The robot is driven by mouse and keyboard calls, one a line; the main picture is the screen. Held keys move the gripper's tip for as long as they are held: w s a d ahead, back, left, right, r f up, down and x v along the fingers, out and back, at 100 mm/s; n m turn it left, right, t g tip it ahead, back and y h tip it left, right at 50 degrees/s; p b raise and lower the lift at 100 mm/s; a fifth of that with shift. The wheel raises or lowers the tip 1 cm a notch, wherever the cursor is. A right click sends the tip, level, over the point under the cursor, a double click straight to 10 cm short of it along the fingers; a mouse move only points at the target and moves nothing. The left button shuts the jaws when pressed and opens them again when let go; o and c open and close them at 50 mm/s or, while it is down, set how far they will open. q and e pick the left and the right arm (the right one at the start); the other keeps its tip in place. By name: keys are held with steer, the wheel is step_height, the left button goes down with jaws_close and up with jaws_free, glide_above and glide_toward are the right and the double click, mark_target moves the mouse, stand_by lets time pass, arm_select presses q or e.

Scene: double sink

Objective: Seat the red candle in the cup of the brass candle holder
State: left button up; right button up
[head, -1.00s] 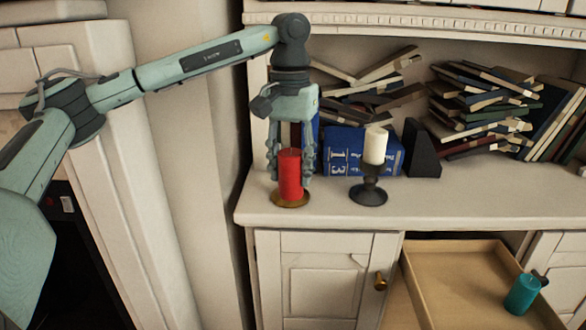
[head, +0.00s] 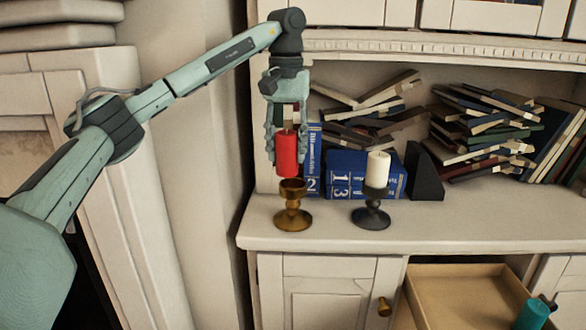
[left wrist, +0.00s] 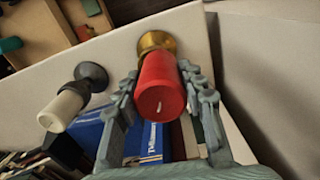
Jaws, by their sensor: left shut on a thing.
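The red candle (head: 287,157) is upright between the fingers of my left gripper (head: 287,150), which is shut on it. In the head view its bottom shows just above the brass candle holder (head: 293,216), slightly left of the cup's middle, with a thin gap. The holder stands upright on the cabinet top. In the left wrist view the candle (left wrist: 160,86) sits between both fingers and hides much of the holder; part of the brass (left wrist: 156,41) shows beyond it. My right gripper is not in view.
A dark holder (head: 371,216) with a white candle (head: 378,168) stands to the right. Blue books (head: 345,176) and a black bookend (head: 424,175) are behind. Below, an open drawer (head: 460,290) shows a teal candle (head: 533,314). The cabinet top (head: 480,230) is clear at right.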

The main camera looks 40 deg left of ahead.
mark_target(293, 168)
arm_select(q)
steer(key=shift+w+d+f, duration=0.15)
steer(key=shift+w+f, duration=0.3)
steer(key=shift+w, duration=0.35)
steer(key=shift+f, duration=2.15)
steer(key=o, duration=1.2)
steer(key=shift+o, duration=0.2)
step_height(293, 168, up, 12)
steer(key=shift+r, duration=0.15)
